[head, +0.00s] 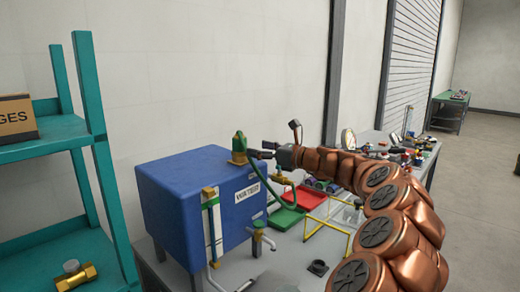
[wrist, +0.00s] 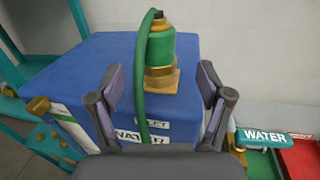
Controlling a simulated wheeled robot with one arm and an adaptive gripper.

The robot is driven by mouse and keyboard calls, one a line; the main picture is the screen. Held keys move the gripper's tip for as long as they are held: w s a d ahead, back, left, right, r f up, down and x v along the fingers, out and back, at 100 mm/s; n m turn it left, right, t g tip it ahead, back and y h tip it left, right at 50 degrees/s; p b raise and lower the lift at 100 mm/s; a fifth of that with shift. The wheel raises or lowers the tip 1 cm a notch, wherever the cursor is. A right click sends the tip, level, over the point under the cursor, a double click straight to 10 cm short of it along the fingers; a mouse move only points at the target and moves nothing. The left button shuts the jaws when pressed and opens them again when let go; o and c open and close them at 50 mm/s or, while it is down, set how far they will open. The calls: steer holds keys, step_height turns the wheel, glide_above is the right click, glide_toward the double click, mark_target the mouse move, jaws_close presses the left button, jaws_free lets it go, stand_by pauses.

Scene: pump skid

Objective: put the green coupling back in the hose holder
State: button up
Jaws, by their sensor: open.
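The green coupling (head: 239,144) sits upright on a brass fitting on top of the blue tank; it also shows in the wrist view (wrist: 160,46), above the brass fitting (wrist: 160,80). A green hose (wrist: 141,70) loops from its top down the tank's front. My gripper (head: 260,149) is open and empty, just right of the coupling in the head view. In the wrist view its two fingers (wrist: 160,72) stand apart on either side of the coupling and fitting, with gaps. I cannot tell which part is the hose holder.
The blue tank (head: 178,207) stands on a grey bench (head: 285,267). Right of it are a brass valve (head: 282,183), a green tray (head: 287,218), a red tray (head: 305,199) and a yellow frame (head: 328,229). A teal shelf (head: 50,140) stands at left.

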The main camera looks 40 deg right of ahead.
mark_target(240, 132)
steer(key=p+x, duration=0.1)
steer(key=x, duration=0.6)
steer(key=shift+w+a+p, duration=0.15)
steer(key=shift+a+p, duration=0.1)
steer(key=shift+p, duration=0.15)
steer(key=c, duration=1.3)
steer(key=shift+r+p, duration=2.25)
steer(key=shift+p, duration=0.1)
steer(key=shift+c, duration=0.2)
